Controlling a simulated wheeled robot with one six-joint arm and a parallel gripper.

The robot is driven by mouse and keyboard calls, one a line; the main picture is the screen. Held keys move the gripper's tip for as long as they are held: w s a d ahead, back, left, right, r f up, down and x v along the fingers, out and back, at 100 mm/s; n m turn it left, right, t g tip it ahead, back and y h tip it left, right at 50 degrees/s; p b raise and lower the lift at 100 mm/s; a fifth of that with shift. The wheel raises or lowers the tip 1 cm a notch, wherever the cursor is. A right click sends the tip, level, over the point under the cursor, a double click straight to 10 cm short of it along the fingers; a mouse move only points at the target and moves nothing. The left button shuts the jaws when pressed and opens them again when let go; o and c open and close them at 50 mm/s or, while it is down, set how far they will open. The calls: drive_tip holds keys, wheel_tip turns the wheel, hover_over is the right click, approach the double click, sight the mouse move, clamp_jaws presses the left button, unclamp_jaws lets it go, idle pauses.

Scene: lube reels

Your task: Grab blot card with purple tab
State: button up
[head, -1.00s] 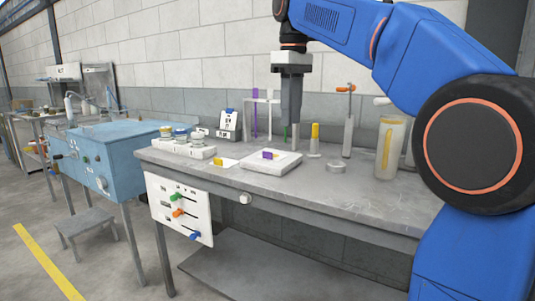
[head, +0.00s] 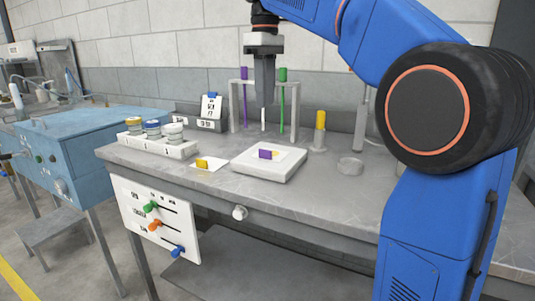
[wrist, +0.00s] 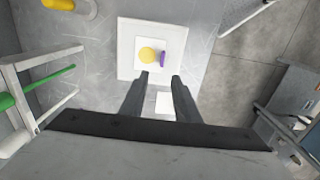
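The blot card (head: 286,152) with the purple tab (head: 265,154) lies on a raised white block (head: 262,171) on the bench. In the wrist view the same card (wrist: 140,60) shows a yellow blot beside the purple tab (wrist: 161,59), just beyond my fingertips. My gripper (wrist: 160,77) is open and empty, with a gap between its fingers. In the head view my gripper (head: 264,103) points down above the bench, higher than the block and seemingly behind it. Another white card (head: 212,165) with a yellow tab (head: 201,164) lies left of the block.
A rack (head: 237,110) with purple, white and green sticks stands behind the block. A white tray of jars (head: 150,145) sits left. The bench's front right is clear.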

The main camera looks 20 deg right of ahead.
hover_over(265, 150)
drive_tip(key=f, duration=0.9)
drive_tip(key=shift+w+d, duration=0.2)
drive_tip(key=shift+w, duration=0.15)
drive_tip(key=f, duration=0.4)
drive_tip(key=shift+s+a, duration=0.15)
drive_tip(key=shift+s, duration=0.15)
drive_tip(key=shift+f, duration=0.6)
drive_tip(key=shift+c, duration=0.6)
clamp_jaws()
